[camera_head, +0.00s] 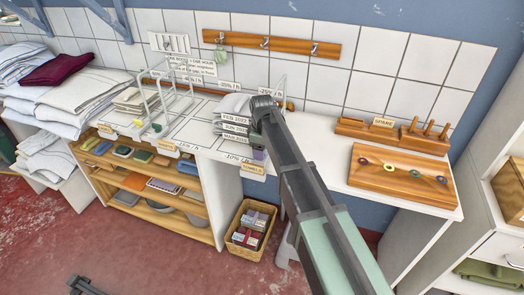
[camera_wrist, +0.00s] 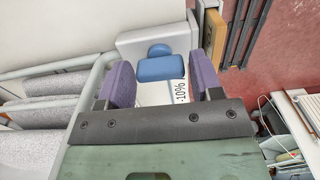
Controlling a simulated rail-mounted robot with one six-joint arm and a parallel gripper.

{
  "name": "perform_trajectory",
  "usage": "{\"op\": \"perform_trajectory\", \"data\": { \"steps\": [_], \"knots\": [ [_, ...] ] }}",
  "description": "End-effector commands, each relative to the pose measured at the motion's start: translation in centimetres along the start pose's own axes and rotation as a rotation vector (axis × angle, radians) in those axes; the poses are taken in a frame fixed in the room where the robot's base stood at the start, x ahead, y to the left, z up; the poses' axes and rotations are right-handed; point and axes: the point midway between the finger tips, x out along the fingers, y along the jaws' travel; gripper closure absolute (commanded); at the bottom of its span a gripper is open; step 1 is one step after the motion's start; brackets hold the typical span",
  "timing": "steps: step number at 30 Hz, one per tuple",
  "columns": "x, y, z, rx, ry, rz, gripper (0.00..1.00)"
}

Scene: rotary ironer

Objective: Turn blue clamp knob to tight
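The blue clamp knob (camera_wrist: 161,68) shows in the wrist view as a blue block with a smaller rounded blue part (camera_wrist: 159,50) just beyond it. It sits in front of a pale grey block. My gripper (camera_wrist: 161,80) is open, with one purple finger pad on each side of the knob. In the head view, a purple patch of my gripper (camera_head: 259,155) shows beside the worktop's front edge. My arm hides the knob there.
A white card marked -10% (camera_wrist: 181,93) lies close to the right pad.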

Motion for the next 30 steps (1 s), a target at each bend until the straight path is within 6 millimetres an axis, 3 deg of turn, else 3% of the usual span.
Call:
{"op": "perform_trajectory", "data": {
  "steps": [1, 6, 17, 30],
  "knots": [
    [-0.01, 0.0, 0.0, 0.0, 0.0, 0.0, 0.48],
    [0.0, 0.0, 0.0, 0.0, 0.0, 0.0, 0.75],
    [0.01, 0.0, 0.0, 0.048, 0.0, 0.0, 0.75],
    [0.02, -0.01, 0.0, 0.36, 0.0, 0.0, 0.75]
  ]
}}
